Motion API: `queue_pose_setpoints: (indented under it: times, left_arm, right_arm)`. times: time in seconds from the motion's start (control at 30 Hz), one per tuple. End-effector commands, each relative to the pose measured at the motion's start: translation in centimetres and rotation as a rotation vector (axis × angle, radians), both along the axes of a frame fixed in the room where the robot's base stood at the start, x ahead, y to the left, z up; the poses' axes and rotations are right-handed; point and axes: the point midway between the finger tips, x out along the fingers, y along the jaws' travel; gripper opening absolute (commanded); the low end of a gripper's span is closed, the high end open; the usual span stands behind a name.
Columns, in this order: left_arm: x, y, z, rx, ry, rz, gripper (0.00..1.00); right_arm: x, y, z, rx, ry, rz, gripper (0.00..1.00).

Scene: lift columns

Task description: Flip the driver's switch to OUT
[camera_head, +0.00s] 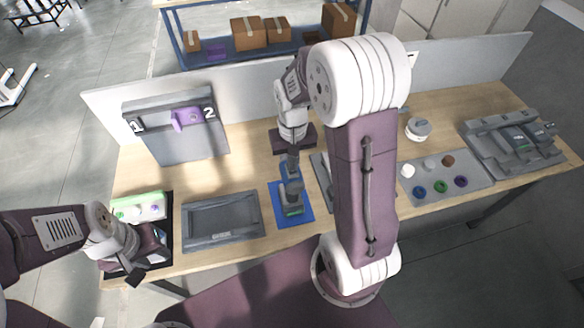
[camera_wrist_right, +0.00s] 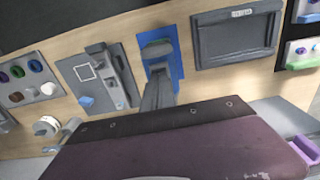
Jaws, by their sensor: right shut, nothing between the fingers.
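The driver (camera_head: 291,197) is a dark grey tool standing on a blue mat (camera_head: 276,198), with a green patch near its base. It also shows on the mat in the right wrist view (camera_wrist_right: 155,48). Its switch is too small to make out, so I cannot tell its position. My right gripper (camera_head: 293,158) is shut and empty, pointing down just behind and above the driver. In the right wrist view its closed fingers (camera_wrist_right: 158,94) reach close to the driver; contact is unclear. My left gripper (camera_head: 138,274) hangs low over the black tray at the front left; its opening is unclear.
A grey tray (camera_head: 222,243) lies left of the mat. A fixture with a purple block (camera_head: 186,118) stands behind it. A grey plate with coloured rings (camera_head: 460,200) and a grey fixture (camera_head: 495,160) are at right. My right arm hides the middle.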

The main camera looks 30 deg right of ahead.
Motion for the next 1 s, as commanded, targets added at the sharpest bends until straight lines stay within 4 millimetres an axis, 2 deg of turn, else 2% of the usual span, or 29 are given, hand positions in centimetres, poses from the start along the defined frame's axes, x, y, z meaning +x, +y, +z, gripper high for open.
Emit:
queue_pose_setpoints:
  times: [0.67,0.83,1.0]
  left_arm:
    - [0.0,0.0,-0.8,0.000,0.000,0.000,0.36]
    - [0.0,0.0,-0.1,0.000,0.000,0.000,0.36]
    - [0.0,0.0,1.6,0.000,0.000,0.000,0.36]
  right_arm:
    - [0.0,0.0,-1.1,0.000,0.000,0.000,0.00]
    - [0.0,0.0,-0.4,0.000,0.000,0.000,0.00]
    - [0.0,0.0,1.4,0.000,0.000,0.000,0.00]
